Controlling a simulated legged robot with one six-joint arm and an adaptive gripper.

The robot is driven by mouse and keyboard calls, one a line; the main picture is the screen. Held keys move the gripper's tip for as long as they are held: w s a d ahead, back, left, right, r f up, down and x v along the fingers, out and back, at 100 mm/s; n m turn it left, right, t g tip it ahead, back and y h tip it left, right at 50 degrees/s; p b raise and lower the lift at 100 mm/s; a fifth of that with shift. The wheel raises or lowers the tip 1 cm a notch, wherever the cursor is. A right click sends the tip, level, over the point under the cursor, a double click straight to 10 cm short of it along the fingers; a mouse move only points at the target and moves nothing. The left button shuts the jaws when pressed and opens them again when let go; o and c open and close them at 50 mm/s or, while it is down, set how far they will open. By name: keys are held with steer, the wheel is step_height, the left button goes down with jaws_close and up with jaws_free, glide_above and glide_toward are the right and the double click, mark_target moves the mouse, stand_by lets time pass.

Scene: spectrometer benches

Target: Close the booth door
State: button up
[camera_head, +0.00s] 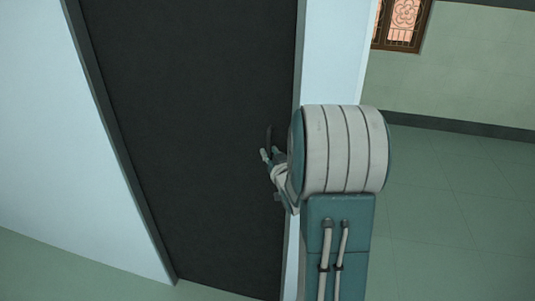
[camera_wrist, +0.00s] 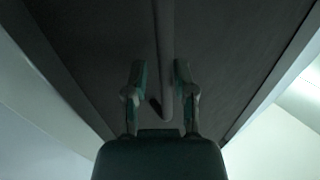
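The booth door (camera_head: 195,120) is a dark grey panel. In the head view it fills the space between its grey frame sides, and I cannot tell whether it is fully shut. Its handle (camera_head: 268,138) is a thin dark piece near the door's right edge, partly hidden by my gripper (camera_head: 269,153). In the wrist view the door (camera_wrist: 90,50) fills the upper background. The handle (camera_wrist: 166,50) is a bent bar that runs down between the two fingers of my gripper (camera_wrist: 160,68). The fingers are apart, with gaps showing on both sides of the bar.
Pale booth walls (camera_head: 60,130) stand on both sides of the door. Green tiled floor (camera_head: 455,210) is open at the right. A window with an ornate grille (camera_head: 403,22) is in the far wall. My arm hides part of the right door frame.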

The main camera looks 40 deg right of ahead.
steer(key=shift+d+f, duration=0.1)
steer(key=v, duration=0.7)
steer(key=shift+s, duration=0.25)
steer(key=shift+w, duration=0.1)
stand_by(0.4)
steer(key=s+a+r+n+g+y, duration=0.1)
steer(key=a+r+g, duration=0.15)
steer(key=a, duration=0.45)
steer(key=s+a+r+g+y, duration=0.1)
steer(key=a+r+g, duration=0.15)
steer(key=a, duration=0.45)
steer(key=s+a+n+g+y, duration=0.2)
steer(key=s+a+g, duration=0.4)
steer(key=s+a, duration=0.7)
steer(key=s+y, duration=0.1)
steer(key=s, duration=0.1)
steer(key=shift+s+r+n+y, duration=0.3)
steer(key=shift+s+n+y, duration=0.05)
steer(key=shift+n+y, duration=0.05)
